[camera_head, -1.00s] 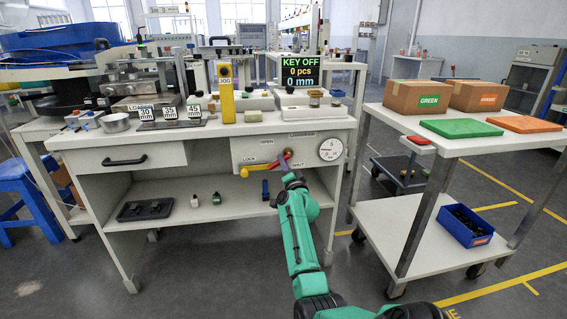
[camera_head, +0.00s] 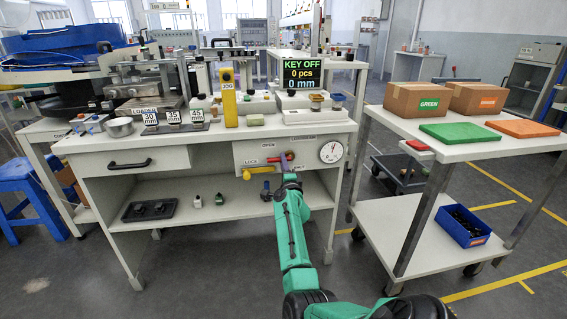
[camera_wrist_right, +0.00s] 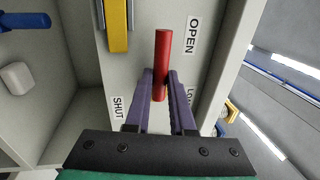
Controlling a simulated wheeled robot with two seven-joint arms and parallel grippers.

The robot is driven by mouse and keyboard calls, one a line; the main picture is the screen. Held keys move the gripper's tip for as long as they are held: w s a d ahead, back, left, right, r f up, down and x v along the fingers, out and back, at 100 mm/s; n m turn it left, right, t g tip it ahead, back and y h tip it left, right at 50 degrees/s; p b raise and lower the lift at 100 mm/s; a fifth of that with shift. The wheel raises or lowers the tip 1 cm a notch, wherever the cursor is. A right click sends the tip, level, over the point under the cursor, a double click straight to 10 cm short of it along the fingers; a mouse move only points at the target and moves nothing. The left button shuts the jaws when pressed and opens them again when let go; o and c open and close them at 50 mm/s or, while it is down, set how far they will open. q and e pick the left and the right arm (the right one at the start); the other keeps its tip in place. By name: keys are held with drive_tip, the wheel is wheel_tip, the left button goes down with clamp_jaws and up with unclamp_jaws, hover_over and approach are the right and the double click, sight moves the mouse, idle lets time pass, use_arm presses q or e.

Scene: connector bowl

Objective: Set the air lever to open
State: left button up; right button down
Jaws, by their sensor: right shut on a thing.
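The air lever is a red rod on the cabinet's front panel (camera_head: 248,155); it shows in the head view (camera_head: 283,161) and in the right wrist view (camera_wrist_right: 162,60). My right gripper (camera_head: 287,170) is at the panel, its two purple fingers (camera_wrist_right: 160,95) shut around the rod's near part. In the wrist view the rod's free end lies beside the OPEN label (camera_wrist_right: 193,36); the SHUT label (camera_wrist_right: 117,107) is at lower left, beside a finger. The lever's pivot is hidden by the fingers. My left gripper is not in view.
A round gauge (camera_head: 331,152) is at the right. The display (camera_head: 301,74) reads KEY OFF. A trolley (camera_head: 390,220) stands to the right.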

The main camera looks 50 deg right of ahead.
drive_tip(key=shift+r, duration=0.1)
drive_tip(key=c, duration=0.8)
unclamp_jaws()
drive_tip(key=shift+o, duration=0.2)
drive_tip(key=shift+a, duration=0.1)
use_arm(q)
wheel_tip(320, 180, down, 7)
drive_tip(key=p, duration=0.2)
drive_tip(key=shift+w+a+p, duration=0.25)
drive_tip(key=shift+p, duration=0.1)
use_arm(e)
drive_tip(key=v, duration=1.4)
drive_tip(key=shift+s, duration=0.15)
drive_tip(key=shift+a, duration=0.1)
